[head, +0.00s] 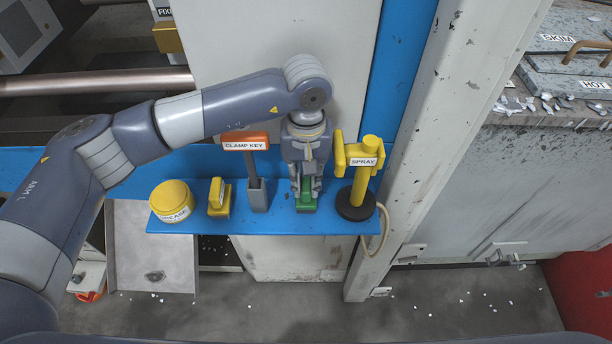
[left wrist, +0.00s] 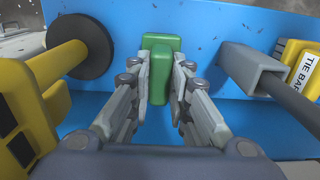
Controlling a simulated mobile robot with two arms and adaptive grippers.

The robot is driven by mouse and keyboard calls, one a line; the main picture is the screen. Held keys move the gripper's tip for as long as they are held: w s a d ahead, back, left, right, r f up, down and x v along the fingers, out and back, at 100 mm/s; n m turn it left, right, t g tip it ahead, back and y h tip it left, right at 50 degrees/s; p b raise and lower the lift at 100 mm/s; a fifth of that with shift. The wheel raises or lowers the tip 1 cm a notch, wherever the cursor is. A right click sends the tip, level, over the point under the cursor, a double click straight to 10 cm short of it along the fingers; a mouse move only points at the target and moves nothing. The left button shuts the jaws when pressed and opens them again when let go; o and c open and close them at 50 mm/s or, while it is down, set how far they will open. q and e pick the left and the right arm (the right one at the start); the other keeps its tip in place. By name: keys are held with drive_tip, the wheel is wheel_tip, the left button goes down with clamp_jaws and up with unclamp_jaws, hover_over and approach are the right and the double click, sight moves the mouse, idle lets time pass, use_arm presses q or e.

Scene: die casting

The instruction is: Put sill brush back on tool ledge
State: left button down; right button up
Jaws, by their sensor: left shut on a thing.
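The sill brush (head: 306,205) is green, with a block-like base and an upright handle. It also shows in the left wrist view (left wrist: 161,43). My left gripper (head: 305,188) points down and is shut on the brush's handle, with a finger on each side (left wrist: 160,88). The blue tool ledge (head: 265,225) lies directly beneath. The brush is upright at the ledge surface, between the clamp key's holder and the spray stand. I cannot tell whether its base touches the ledge. My right gripper is out of view.
The yellow spray tool (head: 361,180) on its black base stands close on the right. The clamp key (head: 246,141) stands in a grey holder (head: 257,195) on the left. Further left are a small yellow tool (head: 219,197) and a yellow grease tin (head: 172,197). A pale post (head: 440,130) rises at the right.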

use_arm(q)
drive_tip(key=shift+f, duration=0.25)
drive_tip(key=shift+s, duration=0.15)
drive_tip(key=shift+f+b, duration=0.15)
drive_tip(key=shift+b, duration=0.25)
drive_tip(key=c, duration=1.5)
unclamp_jaws()
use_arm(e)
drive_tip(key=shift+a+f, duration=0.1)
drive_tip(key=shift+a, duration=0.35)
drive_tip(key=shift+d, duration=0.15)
